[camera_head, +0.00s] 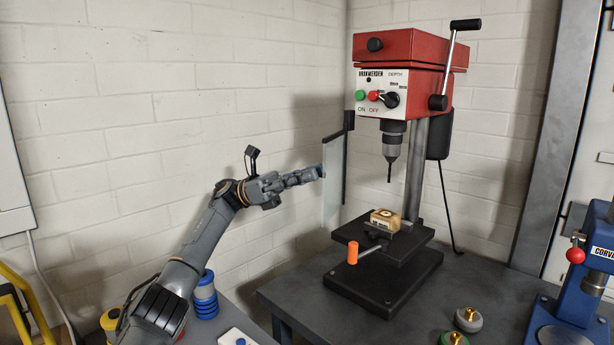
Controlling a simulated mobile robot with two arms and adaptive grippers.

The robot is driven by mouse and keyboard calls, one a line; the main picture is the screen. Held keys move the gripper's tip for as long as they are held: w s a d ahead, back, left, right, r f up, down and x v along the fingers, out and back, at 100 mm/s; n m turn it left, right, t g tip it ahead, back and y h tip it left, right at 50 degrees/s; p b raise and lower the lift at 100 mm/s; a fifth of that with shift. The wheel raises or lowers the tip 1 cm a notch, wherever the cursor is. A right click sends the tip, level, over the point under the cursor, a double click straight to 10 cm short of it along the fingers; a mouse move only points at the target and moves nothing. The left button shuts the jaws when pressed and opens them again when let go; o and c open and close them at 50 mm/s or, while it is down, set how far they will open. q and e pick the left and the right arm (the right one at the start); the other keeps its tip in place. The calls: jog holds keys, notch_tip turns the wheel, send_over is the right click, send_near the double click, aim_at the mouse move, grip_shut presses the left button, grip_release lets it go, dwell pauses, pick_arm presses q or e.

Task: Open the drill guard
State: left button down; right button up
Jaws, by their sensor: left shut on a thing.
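The red drill press (405,78) stands on the grey table with its black chuck and bit (391,153) pointing down. The drill guard (332,185) is a clear panel with a dark edge. It hangs from a black bracket on the press's left side and is swung out to the left of the chuck. My left gripper (318,174) reaches in from the left, shut on the guard at its left edge. The fingertips are small in view. My right gripper is not in view.
A blue machine (588,265) stands at the right. Round brass-topped pieces (467,319) lie on the table (300,288) in front. A brick wall is close behind.

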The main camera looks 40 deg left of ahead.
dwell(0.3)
pick_arm(q)
jog(key=c, duration=1.2)
grip_release()
jog(key=shift+v, duration=3.75)
